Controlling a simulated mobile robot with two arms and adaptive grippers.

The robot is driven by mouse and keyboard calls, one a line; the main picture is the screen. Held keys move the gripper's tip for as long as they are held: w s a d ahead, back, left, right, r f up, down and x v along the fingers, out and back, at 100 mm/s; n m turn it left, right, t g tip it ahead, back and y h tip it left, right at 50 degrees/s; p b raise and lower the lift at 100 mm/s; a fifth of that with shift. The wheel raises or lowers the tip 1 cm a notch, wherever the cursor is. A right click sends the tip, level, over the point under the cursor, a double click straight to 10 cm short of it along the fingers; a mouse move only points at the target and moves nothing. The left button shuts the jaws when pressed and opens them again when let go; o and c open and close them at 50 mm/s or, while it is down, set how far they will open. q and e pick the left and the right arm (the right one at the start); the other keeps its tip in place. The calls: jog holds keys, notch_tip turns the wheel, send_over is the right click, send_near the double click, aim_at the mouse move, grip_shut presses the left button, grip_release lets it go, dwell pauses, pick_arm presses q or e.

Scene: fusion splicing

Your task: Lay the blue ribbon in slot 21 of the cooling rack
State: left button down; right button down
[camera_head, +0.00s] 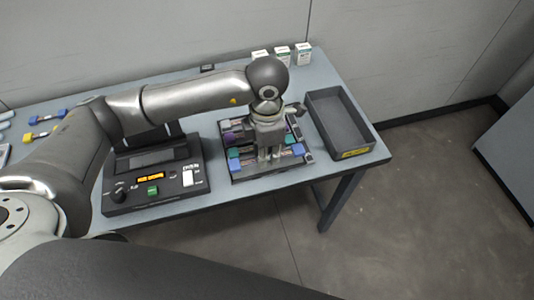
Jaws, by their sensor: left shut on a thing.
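The cooling rack (240,177) is a dark tray near the table's front edge, with several ribbons with coloured ends across it. My left gripper (270,157) points down over the front part of the rack and is shut on the blue ribbon (298,149). Blue ends show on both sides of the fingers, low at the rack. The gripper hides the ribbon's middle. I cannot read the slot numbers or tell whether the ribbon touches the slot. Purple and teal ends show farther back. My right gripper is not in view.
A black fusion splicer (150,190) with an orange display stands left of the rack. An empty dark bin (325,108) with a yellow label stands close on the right. Several small white boxes (282,54) stand at the back. Blue and yellow pieces (47,116) lie far left.

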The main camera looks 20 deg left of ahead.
pick_arm(q)
jog(key=w+f, duration=0.2)
jog(key=shift+w+a+f, duration=0.1)
jog(key=shift+a+f, duration=0.25)
notch_tip(320, 180, down, 3)
jog(key=shift+p, duration=0.75)
jog(key=shift+f+b, duration=0.3)
jog(key=c, duration=1.3)
grip_release()
jog(key=shift+r, duration=0.2)
notch_tip(320, 180, up, 12)
jog(key=b, duration=0.1)
jog(key=shift+b, duration=0.3)
